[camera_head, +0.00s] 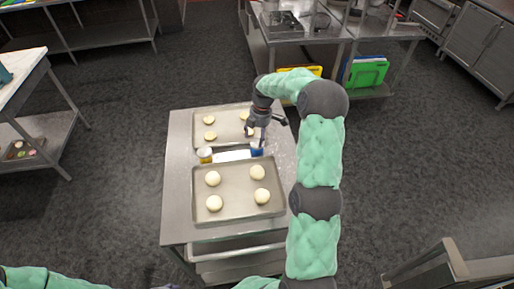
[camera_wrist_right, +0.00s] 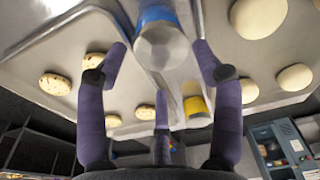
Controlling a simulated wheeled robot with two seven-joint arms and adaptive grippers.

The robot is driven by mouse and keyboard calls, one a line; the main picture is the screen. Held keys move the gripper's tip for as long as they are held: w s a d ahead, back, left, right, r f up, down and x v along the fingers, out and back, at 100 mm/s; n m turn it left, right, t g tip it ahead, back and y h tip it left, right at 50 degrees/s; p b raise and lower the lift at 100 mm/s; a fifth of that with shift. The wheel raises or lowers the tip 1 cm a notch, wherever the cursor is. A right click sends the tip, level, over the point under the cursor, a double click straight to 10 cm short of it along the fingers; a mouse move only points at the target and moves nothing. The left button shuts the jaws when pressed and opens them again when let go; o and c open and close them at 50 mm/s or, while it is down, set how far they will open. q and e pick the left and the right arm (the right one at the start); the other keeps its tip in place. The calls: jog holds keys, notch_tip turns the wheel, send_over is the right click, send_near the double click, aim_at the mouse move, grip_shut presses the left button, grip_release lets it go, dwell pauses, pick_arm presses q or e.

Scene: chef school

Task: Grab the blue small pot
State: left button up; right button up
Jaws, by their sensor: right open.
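The blue small pot (camera_head: 257,152) stands on the steel table, in the gap between two baking trays. In the right wrist view, the pot (camera_wrist_right: 157,14) shows a blue band and a pale metallic end. My right gripper (camera_head: 262,137) is over it, pointing down. In the wrist view, its purple fingers (camera_wrist_right: 160,47) are spread open on both sides of the pot, with gaps visible. Nothing is held. Of my left arm, only a teal link and a purple sliver (camera_head: 168,287) show at the bottom edge; its finger state is hidden.
A steel counter (camera_head: 290,33) stands behind. Grey floor surrounds the table.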

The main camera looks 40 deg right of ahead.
aim_at(257, 142)
jog(key=shift+s+a+f+b, duration=0.1)
jog(key=shift+f+b, duration=0.2)
jog(key=shift+f, duration=2.45)
jog(key=c, duration=1)
jog(key=shift+r, duration=0.1)
